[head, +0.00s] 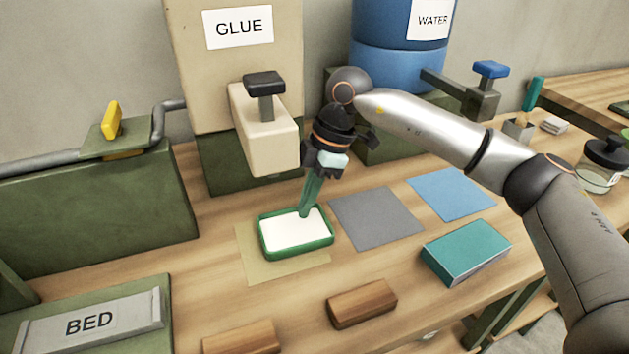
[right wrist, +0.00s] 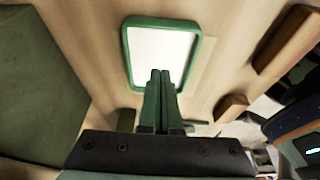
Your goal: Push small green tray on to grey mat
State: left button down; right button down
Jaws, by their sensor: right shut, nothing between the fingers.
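The small green tray (head: 262,240) has a green rim and a white inside. It lies on a tan mat (head: 252,268) below the glue dispenser. The grey mat (head: 376,219) lies flat and bare just right of the tray. My right gripper (head: 304,213) is shut and empty, its green fingers pointing down at the tray's far part. In the right wrist view the shut fingertips (right wrist: 160,74) overlap the tray (right wrist: 127,60). I cannot tell whether they touch it. My left gripper is not in view.
A blue mat (head: 451,193) lies right of the grey mat. A teal box (head: 466,252) and wooden blocks (head: 362,303) lie nearer the front. The glue dispenser (head: 267,140) overhangs behind the tray. The blue water barrel (head: 402,45) stands at the back.

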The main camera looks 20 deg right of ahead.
aim_at(314, 228)
jog(key=x, duration=0.3)
jog(key=shift+d+f, duration=0.1)
jog(key=shift+d, duration=0.15)
jog(key=d, duration=0.2)
jog(key=shift+d, duration=0.3)
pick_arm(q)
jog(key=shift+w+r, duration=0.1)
pick_arm(e)
jog(key=shift+d, duration=0.5)
